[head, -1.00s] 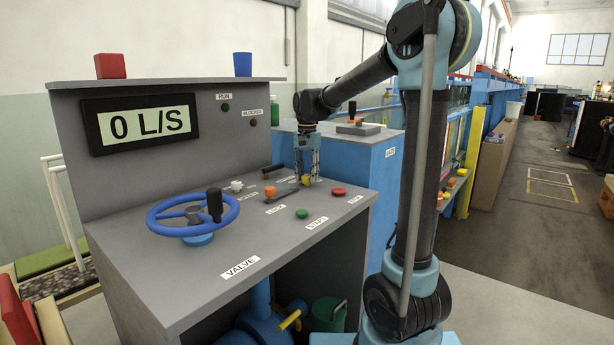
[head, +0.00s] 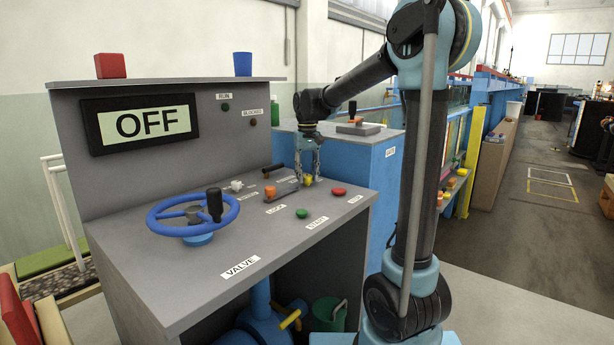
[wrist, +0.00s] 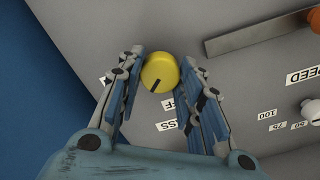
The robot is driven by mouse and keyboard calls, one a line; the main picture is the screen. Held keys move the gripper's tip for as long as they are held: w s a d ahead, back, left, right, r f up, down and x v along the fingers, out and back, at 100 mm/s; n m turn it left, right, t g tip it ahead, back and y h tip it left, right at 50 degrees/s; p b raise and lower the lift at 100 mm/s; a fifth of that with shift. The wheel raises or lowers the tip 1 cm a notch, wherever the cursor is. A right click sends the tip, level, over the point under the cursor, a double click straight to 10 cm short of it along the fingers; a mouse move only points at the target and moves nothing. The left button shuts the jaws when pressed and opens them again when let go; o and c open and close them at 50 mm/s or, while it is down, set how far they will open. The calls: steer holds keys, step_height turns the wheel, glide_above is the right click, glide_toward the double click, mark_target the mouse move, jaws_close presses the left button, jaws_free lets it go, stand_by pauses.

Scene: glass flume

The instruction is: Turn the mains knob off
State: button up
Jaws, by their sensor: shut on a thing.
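The mains knob is a small yellow round knob (wrist: 160,72) with a black pointer line, seen between my fingers in the wrist view. Its line points down and slightly left in that view; a partly hidden label ending in "FF" is just below it. In the head view the yellow knob (head: 308,179) is at the far right back of the grey console top (head: 215,270). My gripper (wrist: 163,70) is shut on the knob, one finger on each side, pointing down in the head view. The console's display (head: 142,124) reads "OFF".
A grey lever bar with an orange knob (head: 270,191) lies close left of my gripper. Green (head: 302,213) and red (head: 339,191) buttons are in front of it. A blue valve wheel (head: 165,222) stands at the left. A blue cabinet (head: 365,165) is behind.

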mark_target(307, 176)
steer(key=n, duration=0.5)
steer(key=shift+n, duration=2.4)
steer(key=o, duration=1.1)
steer(key=shift+w, duration=0.1)
steer(key=shift+c, duration=0.2)
step_height(307, 176, up, 12)
